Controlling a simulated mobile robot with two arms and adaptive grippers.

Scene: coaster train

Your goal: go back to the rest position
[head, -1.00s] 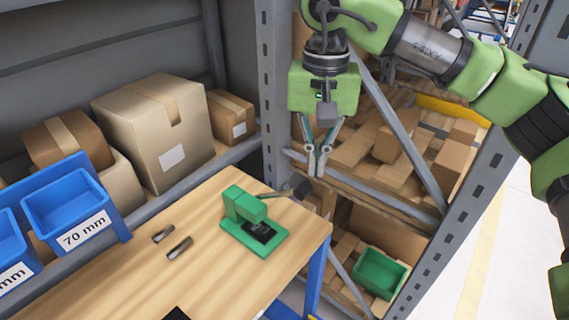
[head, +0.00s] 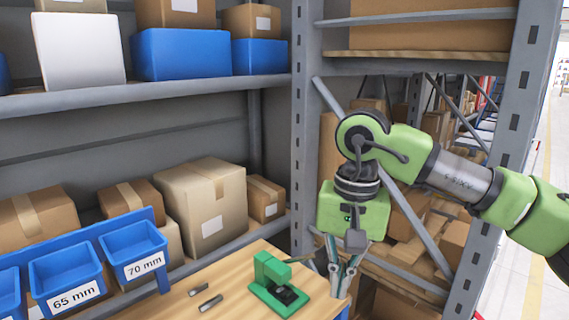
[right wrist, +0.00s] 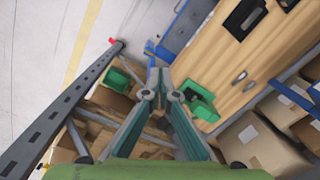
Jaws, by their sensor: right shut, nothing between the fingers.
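My right gripper (head: 341,279) hangs pointing down near the right end of the wooden table, to the right of the green press (head: 278,284). Its fingers are together with nothing between them. In the right wrist view the right gripper (right wrist: 158,85) shows its fingertips close together, with the green press (right wrist: 199,101) to their right on the table. My left gripper is in neither view.
The wooden table (head: 228,311) carries two small dark metal pieces (head: 204,297). Blue bins labelled 65 mm (head: 66,280) and 70 mm (head: 134,250) stand at its left. Shelves with cartons (head: 204,200) rise behind. A grey shelf post (head: 303,130) stands close behind my right arm.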

